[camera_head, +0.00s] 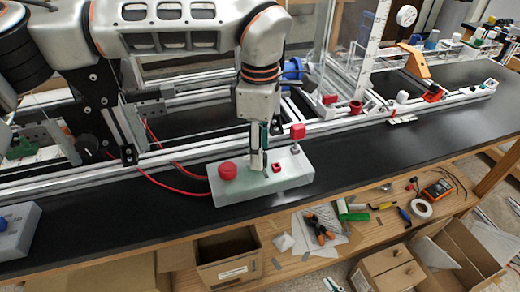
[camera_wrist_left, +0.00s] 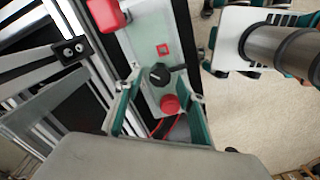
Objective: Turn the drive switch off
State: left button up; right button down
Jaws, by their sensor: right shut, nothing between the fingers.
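The pale grey-green control box (camera_head: 293,180) lies on the black bench top near its front edge. My left gripper (camera_head: 260,164) points straight down over the middle of the box. In the left wrist view its teal fingers (camera_wrist_left: 161,72) stand apart on either side of a black knob (camera_wrist_left: 160,74), which seems to be the drive switch. A gap shows beside the knob. In the head view the fingers hide the knob. A red round button (camera_head: 228,170) and a small red square switch (camera_head: 277,168) flank it.
An aluminium frame (camera_head: 340,124) runs behind. A grey box (camera_head: 18,230) stands far left. Bench top to the right is clear.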

pick_arm(q)
jog(key=shift+f, duration=0.45)
jog(key=shift+c, duration=0.3)
jog(key=c, duration=1)
jog(key=shift+c, duration=0.2)
